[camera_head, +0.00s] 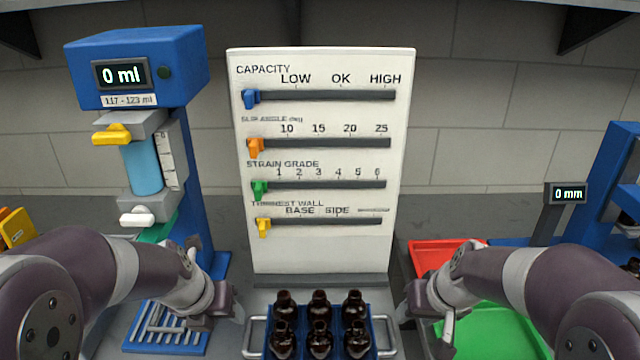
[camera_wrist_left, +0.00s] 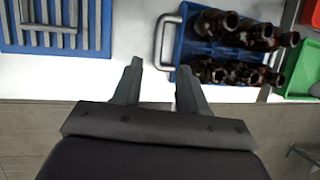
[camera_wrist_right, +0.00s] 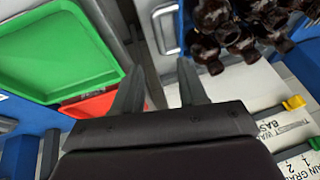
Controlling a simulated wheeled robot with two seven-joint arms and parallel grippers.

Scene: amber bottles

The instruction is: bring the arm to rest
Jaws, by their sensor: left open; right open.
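My left gripper (camera_head: 222,312) hangs open and empty left of the blue bottle crate (camera_head: 374,322). In the left wrist view its two fingers (camera_wrist_left: 160,85) are apart with nothing between them, near one metal handle of the crate. My right gripper (camera_head: 430,318) is open right of the crate, beside the green tray (camera_head: 495,330). In the right wrist view its fingers (camera_wrist_right: 160,88) are apart and empty. Several dark amber bottles (camera_head: 319,306) stand in the crate between the two grippers.
A white slider board (camera_head: 320,235) stands behind the crate. A blue filling device (camera_head: 135,50) reading 0 ml stands at the left, with a blue slotted rack (camera_head: 160,345) in front. A red tray (camera_head: 425,258) and a gauge reading 0 mm (camera_head: 567,194) are at the right.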

